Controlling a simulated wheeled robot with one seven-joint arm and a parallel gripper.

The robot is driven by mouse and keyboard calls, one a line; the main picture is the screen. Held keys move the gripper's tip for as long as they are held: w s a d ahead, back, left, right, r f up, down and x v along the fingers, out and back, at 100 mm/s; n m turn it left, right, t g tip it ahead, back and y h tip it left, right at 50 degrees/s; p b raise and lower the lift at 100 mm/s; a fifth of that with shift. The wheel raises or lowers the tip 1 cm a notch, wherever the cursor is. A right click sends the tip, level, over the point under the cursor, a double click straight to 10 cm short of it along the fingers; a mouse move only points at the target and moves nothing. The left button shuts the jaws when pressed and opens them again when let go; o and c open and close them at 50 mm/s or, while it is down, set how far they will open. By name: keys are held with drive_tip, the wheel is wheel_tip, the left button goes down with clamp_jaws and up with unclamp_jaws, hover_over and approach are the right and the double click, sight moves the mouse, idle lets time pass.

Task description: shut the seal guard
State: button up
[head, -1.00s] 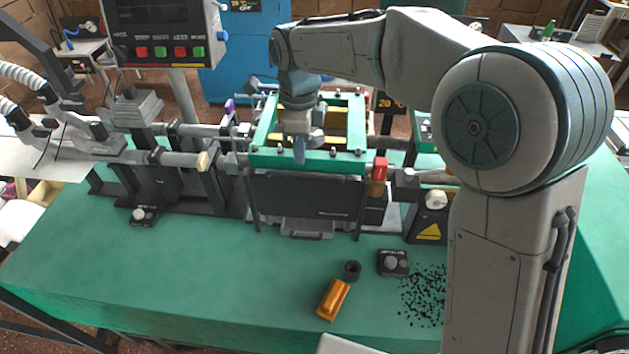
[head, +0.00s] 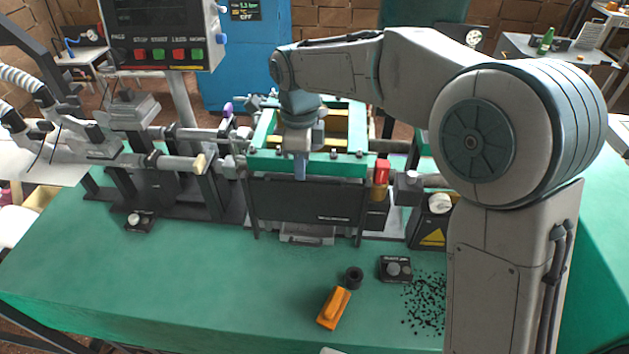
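The machine on the green table has a green frame (head: 345,163) with a yellow part inside. A dark upright panel (head: 325,200) sits under the frame's front bar. It looks like the seal guard, but I cannot tell for sure. My gripper (head: 300,172) points down at the front bar, its bluish tip overlapping the bar and the panel's top edge. Whether it touches them is unclear. Only a narrow tip shows, so I cannot see whether the fingers are apart.
An orange block (head: 333,308), a black ring (head: 353,277) and a small knob box (head: 396,268) lie on the table in front, near scattered black bits (head: 425,305). A red-topped post (head: 381,178) stands right of the panel. The front left tabletop is clear.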

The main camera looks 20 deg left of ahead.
drive_tip(key=shift+f+b, duration=0.8)
drive_tip(key=shift+f, duration=0.6)
clamp_jaws()
drive_tip(key=shift+r, duration=0.25)
drive_tip(key=shift+r+p, duration=0.3)
drive_tip(key=shift+p, duration=0.05)
drive_tip(key=shift+w+a+r, duration=0.1)
